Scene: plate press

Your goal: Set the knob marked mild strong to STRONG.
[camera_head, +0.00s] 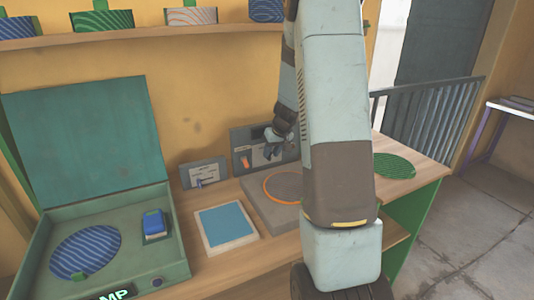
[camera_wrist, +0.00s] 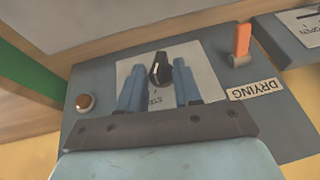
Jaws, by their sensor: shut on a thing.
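The black knob (camera_wrist: 160,68) sits on a pale label plate on the grey panel marked DRYING, which appears upside down in the wrist view. Below the knob in that view, part of a printed word shows, partly covered by my gripper and too small to read surely. My gripper (camera_wrist: 157,72) has its two blue fingers on either side of the knob and is shut on it. In the head view my gripper (camera_head: 272,150) is at the panel (camera_head: 237,140) against the wall, and the knob is hidden behind it. The knob's exact setting is unclear.
An orange lever (camera_wrist: 241,42) and a round brown button (camera_wrist: 84,102) flank the knob. A smaller grey panel (camera_head: 204,173) stands to the left. An open green press (camera_head: 95,140), a blue-topped tray (camera_head: 225,224) and a grey slab with an orange ring (camera_head: 268,190) are on the bench.

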